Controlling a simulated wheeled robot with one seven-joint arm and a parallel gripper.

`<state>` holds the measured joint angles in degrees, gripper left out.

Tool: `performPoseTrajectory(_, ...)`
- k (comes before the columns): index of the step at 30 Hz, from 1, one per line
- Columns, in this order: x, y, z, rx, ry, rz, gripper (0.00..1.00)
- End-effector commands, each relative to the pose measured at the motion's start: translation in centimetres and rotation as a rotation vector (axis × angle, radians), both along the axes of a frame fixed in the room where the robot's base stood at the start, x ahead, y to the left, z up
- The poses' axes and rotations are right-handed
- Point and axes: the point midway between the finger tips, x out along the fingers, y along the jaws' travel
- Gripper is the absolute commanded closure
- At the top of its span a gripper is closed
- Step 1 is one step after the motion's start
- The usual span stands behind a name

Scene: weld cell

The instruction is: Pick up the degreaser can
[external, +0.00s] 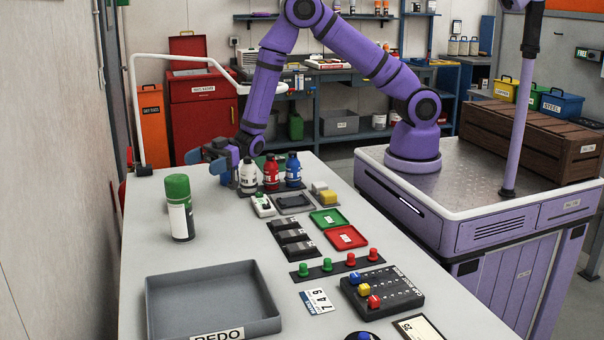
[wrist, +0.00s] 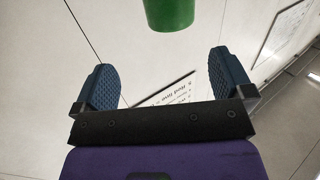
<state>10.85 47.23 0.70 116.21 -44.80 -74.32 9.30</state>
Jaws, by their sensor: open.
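A green-topped can (external: 178,208) with a white label stands upright on the left part of the bench; its lettering is too small to read. My gripper (external: 208,160) is farther back, near the bench's far left end and beside the bottles, clear of the can. In the wrist view, my gripper (wrist: 164,80) has its two blue pads wide apart with nothing between them. A green rounded thing (wrist: 170,12), which looks like part of the can, shows at the top edge, beyond the fingertips and cut off by the frame.
White (external: 247,174), red (external: 271,172) and blue (external: 293,170) bottles stand close to the right of my gripper. A grey tray (external: 160,318) lies at the front left. Small trays, buttons and a black block (external: 382,292) fill the right side. Bench around the can is clear.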

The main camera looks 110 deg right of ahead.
Motion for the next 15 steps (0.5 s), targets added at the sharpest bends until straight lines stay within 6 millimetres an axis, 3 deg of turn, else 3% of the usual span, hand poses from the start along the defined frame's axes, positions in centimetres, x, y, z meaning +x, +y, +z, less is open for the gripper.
performPoseTrajectory(3,-0.2,0.1,-1.7,0.04,-0.019,0.028,0.01)
performPoseTrajectory(8,-0.1,0.5,-2.3,0.061,-0.031,0.045,0.01)
performPoseTrajectory(15,2.6,2.5,-2.3,0.061,-0.031,0.046,0.01)
